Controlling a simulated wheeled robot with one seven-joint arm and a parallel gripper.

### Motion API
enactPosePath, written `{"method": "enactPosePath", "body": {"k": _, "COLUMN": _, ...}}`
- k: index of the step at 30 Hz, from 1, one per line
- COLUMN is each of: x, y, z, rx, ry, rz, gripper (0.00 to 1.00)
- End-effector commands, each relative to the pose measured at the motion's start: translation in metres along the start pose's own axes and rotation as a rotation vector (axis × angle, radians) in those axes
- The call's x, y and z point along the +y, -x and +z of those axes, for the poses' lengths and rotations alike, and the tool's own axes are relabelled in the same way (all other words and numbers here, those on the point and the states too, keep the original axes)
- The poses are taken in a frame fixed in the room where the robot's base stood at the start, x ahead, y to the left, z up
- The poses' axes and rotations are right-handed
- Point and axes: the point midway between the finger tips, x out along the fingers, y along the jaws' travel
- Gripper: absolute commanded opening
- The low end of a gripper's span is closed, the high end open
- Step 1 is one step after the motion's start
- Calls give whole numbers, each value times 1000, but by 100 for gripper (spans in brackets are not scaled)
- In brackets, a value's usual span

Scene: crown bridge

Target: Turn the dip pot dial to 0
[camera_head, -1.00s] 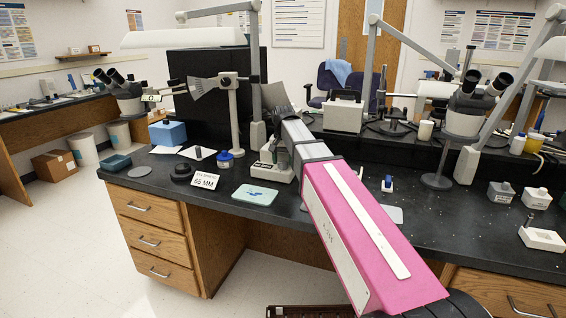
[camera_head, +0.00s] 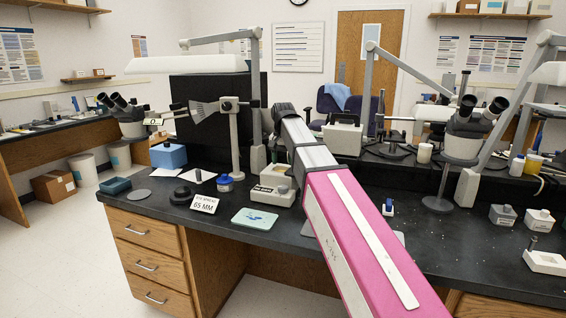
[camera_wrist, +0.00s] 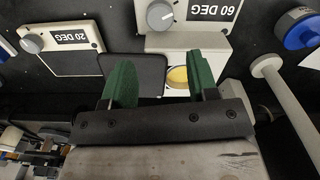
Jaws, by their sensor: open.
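The white box with a round yellow well (camera_wrist: 178,77) looks like the dip pot. Its label (camera_wrist: 213,9) reads 60 DEG, upside down in the wrist view. Its grey dial (camera_wrist: 162,15) with a pale pointer mark sits beside the label. In the head view the pot (camera_head: 272,195) stands on the black bench, partly behind my arm. My gripper (camera_wrist: 163,72) is open and empty, its two green fingers apart. The yellow well shows between them; the dial lies beyond the fingertips, apart from them. In the head view my gripper is hidden behind my arm.
A second white box with a grey dial (camera_wrist: 32,43) is labelled 20 DEG (camera_wrist: 70,37). A dark pad (camera_wrist: 133,73) lies between the boxes. A blue-lidded jar (camera_head: 224,183) and a lamp post (camera_head: 235,145) stand beside the pot. A 65 MM card (camera_head: 204,204) is further left.

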Motion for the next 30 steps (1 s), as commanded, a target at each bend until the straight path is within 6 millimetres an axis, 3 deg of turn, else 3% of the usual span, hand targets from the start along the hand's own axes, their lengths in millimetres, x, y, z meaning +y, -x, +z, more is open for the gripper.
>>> {"method": "enactPosePath", "body": {"k": 1, "x": 0, "y": 0, "z": 0, "rx": 0, "ry": 0, "rz": 0, "gripper": 54}}
{"method": "enactPosePath", "body": {"k": 3, "x": 0, "y": 0, "z": 0, "rx": 0, "ry": 0, "rz": 0, "gripper": 69}}
{"method": "enactPosePath", "body": {"k": 14, "x": 0, "y": -12, "z": 2, "rx": 0, "ry": 1, "rz": 0, "gripper": 69}}
{"method": "enactPosePath", "body": {"k": 30, "x": 0, "y": -92, "z": 2, "rx": 0, "ry": 1, "rz": 0, "gripper": 69}}
